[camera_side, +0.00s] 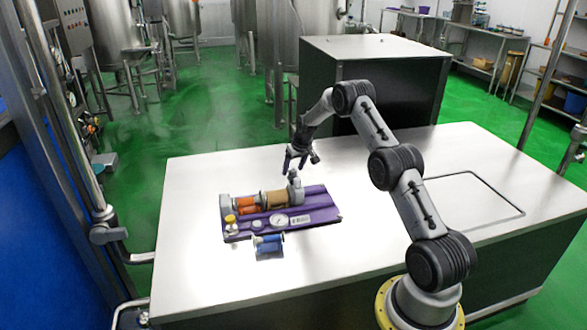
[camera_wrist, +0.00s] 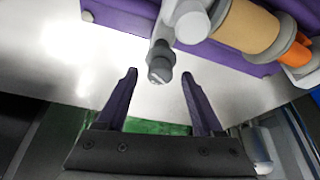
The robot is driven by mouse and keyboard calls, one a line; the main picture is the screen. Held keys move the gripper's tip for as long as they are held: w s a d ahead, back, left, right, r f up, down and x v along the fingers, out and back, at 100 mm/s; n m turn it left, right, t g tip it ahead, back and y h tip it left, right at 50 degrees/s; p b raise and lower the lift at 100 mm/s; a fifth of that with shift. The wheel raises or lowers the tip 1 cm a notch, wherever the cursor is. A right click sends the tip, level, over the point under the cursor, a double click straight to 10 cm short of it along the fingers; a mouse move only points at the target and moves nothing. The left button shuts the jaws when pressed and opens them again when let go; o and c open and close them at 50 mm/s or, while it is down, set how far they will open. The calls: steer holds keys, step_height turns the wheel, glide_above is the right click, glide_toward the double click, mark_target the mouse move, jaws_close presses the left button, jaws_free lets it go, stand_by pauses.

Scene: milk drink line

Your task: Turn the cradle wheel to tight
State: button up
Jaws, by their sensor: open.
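The purple cradle base (camera_side: 325,208) lies on the table and carries a tan and orange cylinder (camera_side: 274,199) on its back. A grey wheel fitting (camera_side: 295,190) stands at the cylinder's right end. In the wrist view, a grey crank-like part (camera_wrist: 161,50) with a rounded end sticks out beside a pale round end (camera_wrist: 191,24). I cannot tell the wheel's setting. My gripper (camera_side: 298,166) is just above the fitting, pointing down. In the wrist view, the fingers of my gripper (camera_wrist: 159,73) are apart, with the crank's end showing between their tips; contact is not clear.
A round white gauge (camera_side: 279,219), a label (camera_side: 300,219) and a yellow-topped knob (camera_side: 230,219) sit on the base's front. The tabletop (camera_side: 200,270) is clear to the left and front.

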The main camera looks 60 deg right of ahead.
jaws_close()
stand_by(0.4)
steer(key=shift+w+m, duration=0.1)
steer(key=shift+m, duration=0.4)
steer(key=m+g+h, duration=0.1)
steer(key=m, duration=0.4)
steer(key=shift+w+a+m+g+h, duration=0.15)
steer(key=shift+m+g+h, duration=0.15)
steer(key=shift+g+h, duration=0.1)
steer(key=m+g, duration=0.1)
steer(key=m, duration=0.4)
steer(key=shift+g+h, duration=0.3)
steer(key=shift+g, duration=0.1)
steer(key=shift+m, duration=0.3)
jaws_free()
